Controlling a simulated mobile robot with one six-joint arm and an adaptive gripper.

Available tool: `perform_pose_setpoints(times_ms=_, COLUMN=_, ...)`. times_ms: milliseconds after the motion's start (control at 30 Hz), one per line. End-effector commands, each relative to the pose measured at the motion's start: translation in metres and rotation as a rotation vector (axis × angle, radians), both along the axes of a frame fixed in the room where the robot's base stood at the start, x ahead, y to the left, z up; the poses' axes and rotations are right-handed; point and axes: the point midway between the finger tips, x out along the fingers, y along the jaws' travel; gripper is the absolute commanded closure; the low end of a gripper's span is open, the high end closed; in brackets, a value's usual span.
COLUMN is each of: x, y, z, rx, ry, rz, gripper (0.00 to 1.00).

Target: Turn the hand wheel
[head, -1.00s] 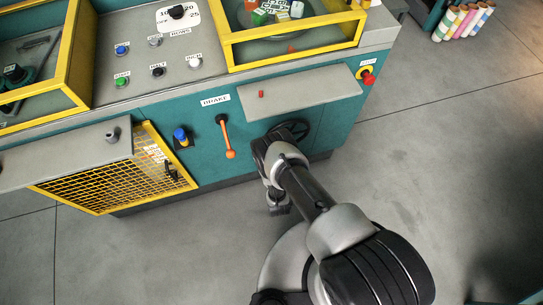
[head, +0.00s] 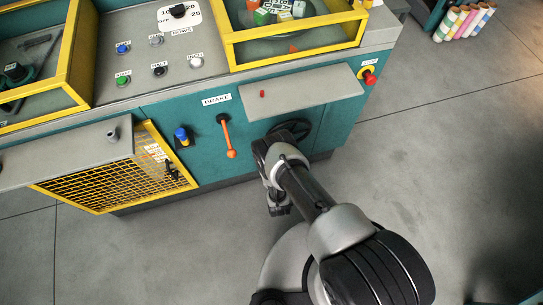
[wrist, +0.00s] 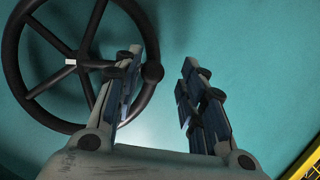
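The black spoked hand wheel (head: 297,127) is on the teal front of the machine, partly hidden by my arm in the head view. The left finger overlaps the wheel's right rim in the picture, and the knob shows between the fingers, nearer the left one. I cannot tell whether they touch. In the head view the fingers are hidden.
A grey shelf (head: 318,98) with a small red piece juts out above the wheel. The orange brake lever (head: 227,138) hangs to its left, and a red stop button (head: 369,77) is to the right. A yellow mesh guard (head: 120,185) stands lower left.

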Motion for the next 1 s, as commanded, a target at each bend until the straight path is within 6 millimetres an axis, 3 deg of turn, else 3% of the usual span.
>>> perform_pose_setpoints(times_ms=233, x=-0.007, y=-0.001, z=0.003, rx=-0.002, ry=0.000, rz=-0.002, gripper=0.62)
perform_pose_setpoints(times_ms=633, x=-0.064, y=-0.005, z=0.023, rx=-0.001, ry=0.002, rz=0.002, gripper=0.62)
perform_pose_setpoints(times_ms=1000, x=-0.070, y=-0.006, z=0.027, rx=0.000, ry=-0.001, rz=0.000, gripper=0.62)
